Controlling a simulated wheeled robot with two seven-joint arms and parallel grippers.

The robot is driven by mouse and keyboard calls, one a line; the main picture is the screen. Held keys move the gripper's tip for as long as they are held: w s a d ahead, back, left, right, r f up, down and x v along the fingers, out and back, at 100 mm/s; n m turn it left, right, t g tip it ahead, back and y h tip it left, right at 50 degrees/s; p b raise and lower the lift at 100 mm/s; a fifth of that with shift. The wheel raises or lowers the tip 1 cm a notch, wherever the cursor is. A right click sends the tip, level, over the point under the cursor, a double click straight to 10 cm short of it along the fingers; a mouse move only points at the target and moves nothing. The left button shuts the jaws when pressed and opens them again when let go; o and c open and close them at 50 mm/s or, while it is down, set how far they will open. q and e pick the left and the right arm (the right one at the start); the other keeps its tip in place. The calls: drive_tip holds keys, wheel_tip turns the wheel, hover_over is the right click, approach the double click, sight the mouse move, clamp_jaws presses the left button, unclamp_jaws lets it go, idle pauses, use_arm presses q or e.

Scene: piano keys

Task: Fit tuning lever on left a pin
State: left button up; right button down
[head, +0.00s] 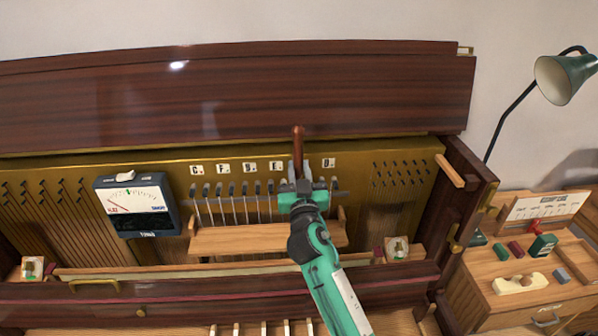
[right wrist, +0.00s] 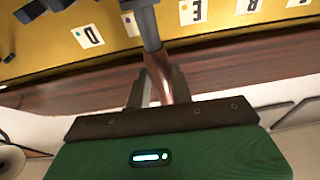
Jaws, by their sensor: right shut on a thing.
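The tuning lever (head: 298,147) has a reddish-brown handle and stands upright in front of the brass pin plate (head: 350,172). My right gripper (head: 300,182) is shut on it. In the right wrist view, my gripper (right wrist: 155,88) grips the lever around its handle, and its grey metal shaft (right wrist: 149,22) runs to the pin row. The shaft partly covers a letter card (right wrist: 131,24) between the E card (right wrist: 190,11) and the D card (right wrist: 87,36). The pin at the lever's end is hidden, so I cannot tell whether the lever sits on it. My left gripper is out of view.
A dark tuning meter (head: 138,205) hangs at the left of the plate. A wooden rail (head: 240,240) runs below the row of pins. At the right stand a side table (head: 540,300) with small items and a green lamp (head: 565,78).

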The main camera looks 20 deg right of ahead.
drive_tip(key=shift+w, duration=0.15)
drive_tip(key=shift+w+d, duration=0.2)
drive_tip(key=shift+w, duration=0.4)
drive_tip(key=c, duration=1)
unclamp_jaws()
drive_tip(key=shift+o, duration=0.4)
drive_tip(key=o, duration=0.5)
drive_tip(key=shift+s, duration=0.15)
